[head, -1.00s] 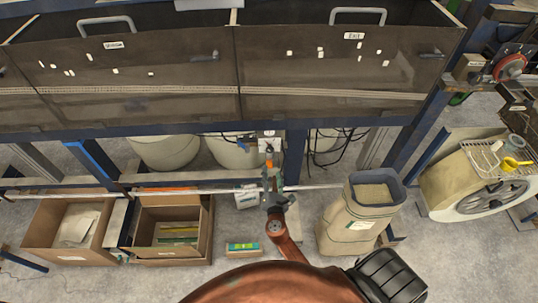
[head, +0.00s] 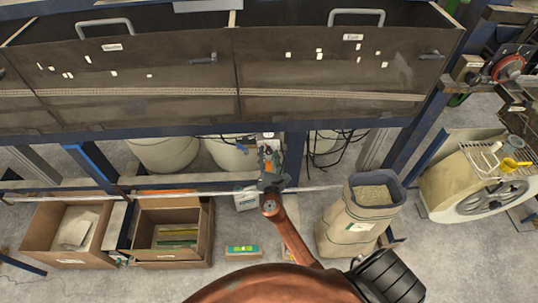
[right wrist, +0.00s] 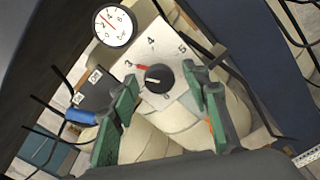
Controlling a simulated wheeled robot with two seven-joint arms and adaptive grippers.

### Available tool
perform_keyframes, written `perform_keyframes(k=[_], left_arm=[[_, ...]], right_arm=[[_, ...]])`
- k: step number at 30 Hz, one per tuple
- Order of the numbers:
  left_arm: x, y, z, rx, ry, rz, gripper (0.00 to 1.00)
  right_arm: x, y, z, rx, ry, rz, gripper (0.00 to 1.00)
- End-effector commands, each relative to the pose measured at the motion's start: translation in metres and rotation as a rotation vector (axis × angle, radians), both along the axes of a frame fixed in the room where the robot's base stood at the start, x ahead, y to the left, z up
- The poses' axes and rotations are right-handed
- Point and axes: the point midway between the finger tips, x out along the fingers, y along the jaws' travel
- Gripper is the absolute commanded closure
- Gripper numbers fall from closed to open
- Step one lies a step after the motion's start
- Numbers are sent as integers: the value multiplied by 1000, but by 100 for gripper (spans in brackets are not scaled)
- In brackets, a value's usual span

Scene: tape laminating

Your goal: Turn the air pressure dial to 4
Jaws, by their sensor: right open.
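The air pressure dial is a black round knob (right wrist: 160,75) on a white plate in the right wrist view. The numbers 3, 4 and 5 show around it, and a red mark lies by its upper left side, near the 3. A white mark on the knob points roughly left. In the head view my right gripper (head: 271,170) is at the panel under the bench and hides the knob. My left gripper is not in view.
A round pressure gauge (right wrist: 115,26) with a red needle sits at the plate's upper left corner. Black cables (head: 325,147) hang right of the panel. A paper sack (head: 357,222) and cardboard boxes (head: 170,252) stand on the floor nearby.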

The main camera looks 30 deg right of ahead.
Motion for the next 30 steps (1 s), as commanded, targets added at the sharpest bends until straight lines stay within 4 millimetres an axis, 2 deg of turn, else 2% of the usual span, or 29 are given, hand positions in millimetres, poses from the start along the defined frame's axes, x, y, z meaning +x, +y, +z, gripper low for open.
perform_keyframes(k=[3, 21, 30], left_arm=[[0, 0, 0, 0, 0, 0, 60], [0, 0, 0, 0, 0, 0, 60], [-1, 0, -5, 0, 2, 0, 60]], right_arm=[[0, 0, 0, 0, 0, 0, 58], [0, 0, 0, 1, 0, 0, 99], [0, 0, -1, 31, -18, 1, 99]])
